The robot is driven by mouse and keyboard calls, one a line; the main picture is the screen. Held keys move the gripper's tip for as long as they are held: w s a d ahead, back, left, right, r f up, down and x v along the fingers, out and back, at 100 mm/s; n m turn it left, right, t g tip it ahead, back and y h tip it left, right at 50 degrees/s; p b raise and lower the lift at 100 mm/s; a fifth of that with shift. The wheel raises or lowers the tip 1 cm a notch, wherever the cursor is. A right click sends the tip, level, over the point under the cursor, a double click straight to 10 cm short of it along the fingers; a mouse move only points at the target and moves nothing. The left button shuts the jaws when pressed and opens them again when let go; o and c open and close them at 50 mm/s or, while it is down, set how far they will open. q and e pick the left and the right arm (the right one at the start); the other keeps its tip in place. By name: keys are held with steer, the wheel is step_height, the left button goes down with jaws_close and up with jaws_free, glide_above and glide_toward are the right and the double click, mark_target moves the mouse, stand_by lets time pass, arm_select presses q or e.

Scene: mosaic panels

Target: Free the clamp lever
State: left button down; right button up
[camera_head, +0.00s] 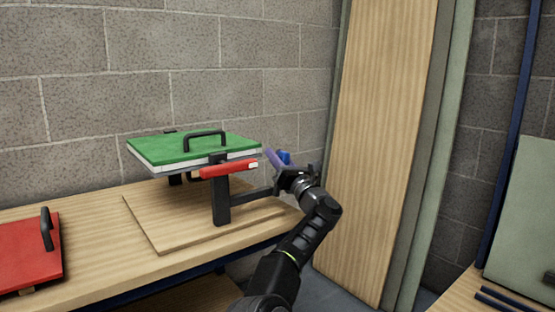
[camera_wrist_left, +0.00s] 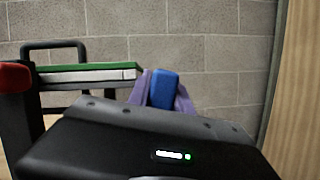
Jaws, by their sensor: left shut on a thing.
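A green panel (camera_head: 195,147) with a black handle and a white underside lies flat on a raised black stand. It also shows in the wrist view (camera_wrist_left: 88,67). A red lever (camera_head: 226,169) with a pale tip lies level along the panel's front edge, at the top of a black post (camera_head: 221,205). Its red end also shows in the wrist view (camera_wrist_left: 13,76). My left gripper (camera_head: 279,158) is right of the panel. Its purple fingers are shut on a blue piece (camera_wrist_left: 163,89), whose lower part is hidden. I cannot tell whether this piece touches the stand.
A wooden board (camera_head: 175,243) lies under the stand on the wooden bench (camera_head: 95,236). A red panel (camera_head: 25,252) with a black handle is at the left. Tall boards (camera_head: 385,130) lean at the right, close beyond my gripper. A block wall stands behind.

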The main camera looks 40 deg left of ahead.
stand_by(0.3)
arm_select(q)
steer(key=c, duration=1.2)
jaws_free()
steer(key=shift+o, duration=0.2)
